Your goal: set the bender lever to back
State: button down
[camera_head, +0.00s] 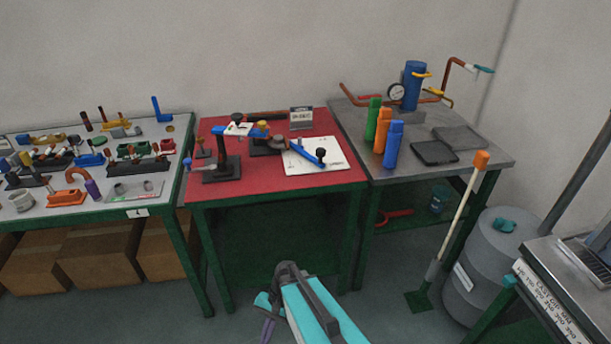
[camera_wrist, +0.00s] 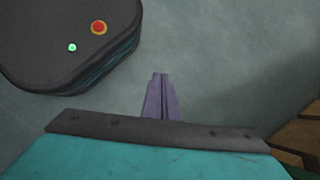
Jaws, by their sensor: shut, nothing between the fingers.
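A bench device that looks like the bender stands on the red table (camera_head: 345,178) in the head view. It has a dark base and post (camera_head: 222,168) at its left. I cannot tell for sure that this is the bender lever. My gripper (camera_head: 267,328) is low in front of the red table, well apart from the device. In the wrist view its purple fingers (camera_wrist: 161,77) are together and empty, pointing at the grey floor.
A white table (camera_head: 95,207) with several small tools stands at the left, boxes (camera_head: 110,262) below. A grey table (camera_head: 475,158) at the right holds several bottles and a gauge with pipes. A barrel (camera_head: 485,275) stands at the right. The floor before the red table looks clear.

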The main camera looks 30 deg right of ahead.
jog(key=s+f+n+g+h, duration=0.1)
jog(key=s+f+n+h, duration=0.2)
jog(key=s+n, duration=0.2)
jog(key=s+f+n+g+h, duration=0.1)
jog(key=s+f+n+h, duration=0.2)
jog(key=s, duration=0.6)
jog(key=shift+s+d+f+n+g, duration=0.35)
jog(key=shift+f+n, duration=0.3)
jog(key=shift+n, duration=0.35)
jog(key=shift+w, duration=0.1)
